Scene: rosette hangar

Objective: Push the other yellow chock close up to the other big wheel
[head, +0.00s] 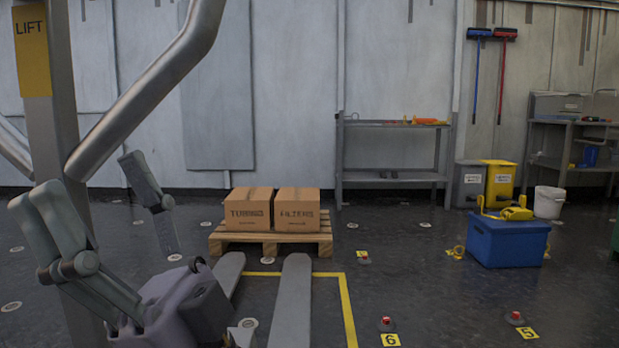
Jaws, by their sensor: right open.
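No big wheel shows in the head view, and I cannot make out a yellow chock on the floor. My right gripper (84,186) is at the lower left, large and close to the camera. Its two grey fingers stand wide apart and point up, with nothing between them. It is in front of a grey post with a yellow LIFT sign (31,42). My left gripper is out of view.
Two cardboard boxes (248,211) stand on a wooden pallet (270,245), with two grey forks (291,308) before it. A blue box (507,243) with yellow items on top stands right. Small red-topped floor markers (386,324) dot the otherwise open floor at right.

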